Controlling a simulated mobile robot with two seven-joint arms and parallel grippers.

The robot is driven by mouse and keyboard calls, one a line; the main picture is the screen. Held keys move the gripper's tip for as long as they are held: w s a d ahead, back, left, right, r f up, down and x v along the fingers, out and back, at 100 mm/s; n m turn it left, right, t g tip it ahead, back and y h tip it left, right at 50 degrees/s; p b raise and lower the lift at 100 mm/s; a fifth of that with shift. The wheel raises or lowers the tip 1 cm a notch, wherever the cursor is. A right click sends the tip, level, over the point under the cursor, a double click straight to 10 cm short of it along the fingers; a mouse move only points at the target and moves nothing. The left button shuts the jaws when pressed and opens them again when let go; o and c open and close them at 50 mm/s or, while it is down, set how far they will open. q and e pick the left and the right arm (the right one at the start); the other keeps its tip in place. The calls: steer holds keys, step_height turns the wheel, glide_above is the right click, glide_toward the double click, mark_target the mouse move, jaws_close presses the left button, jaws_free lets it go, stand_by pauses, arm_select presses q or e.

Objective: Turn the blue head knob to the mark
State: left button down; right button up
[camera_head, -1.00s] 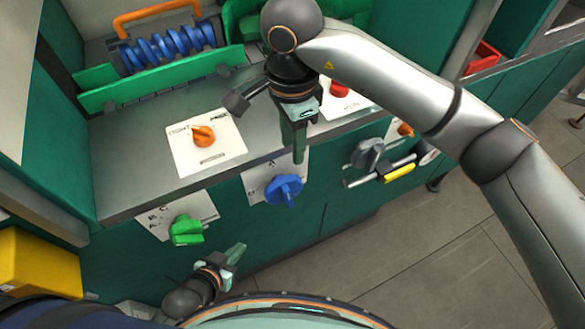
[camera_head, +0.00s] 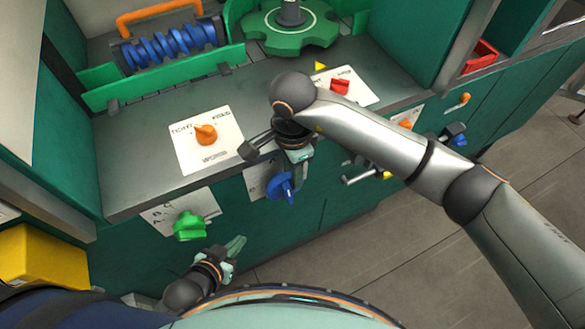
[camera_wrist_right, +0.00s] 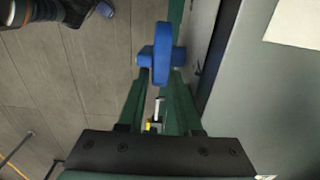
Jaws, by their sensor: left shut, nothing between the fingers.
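The blue head knob (camera_head: 281,187) sits on a pale plate (camera_head: 258,180) on the green front panel. My right gripper (camera_head: 298,178) has come down over it from above and partly hides knob and plate. In the right wrist view the knob (camera_wrist_right: 163,52) lies at the fingertips of the right gripper (camera_wrist_right: 160,82). The fingers stand apart, one on each side of the knob's narrow grip, and I cannot tell whether they touch it. The mark cannot be made out. My left gripper (camera_head: 234,247) is shut and empty, low in front of the panel, below right of the green knob (camera_head: 189,226).
An orange knob (camera_head: 205,134) on a white plate and a red knob (camera_head: 340,87) are on the grey top. A green handwheel (camera_head: 290,28) and a blue coil (camera_head: 170,47) stand behind. A yellow box (camera_head: 40,256) is at lower left. Floor (camera_head: 400,260) lies open at right.

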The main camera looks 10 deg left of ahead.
jaws_close()
steer(key=y+b, duration=0.1)
steer(key=b, duration=0.1)
steer(key=f+g+y+b, duration=0.1)
steer(key=b, duration=0.1)
steer(key=w+d+g+b, duration=0.1)
steer(key=b, duration=0.1)
steer(key=shift+d+f+y, duration=0.1)
steer(key=shift+f+y, duration=0.15)
steer(key=shift+y, duration=0.15)
steer(key=shift+d+r+y+b, duration=0.1)
steer(key=shift+y+b, duration=0.2)
steer(key=shift+b, duration=0.35)
steer(key=shift+r, duration=0.15)
steer(key=shift+o, duration=0.7)
jaws_free()
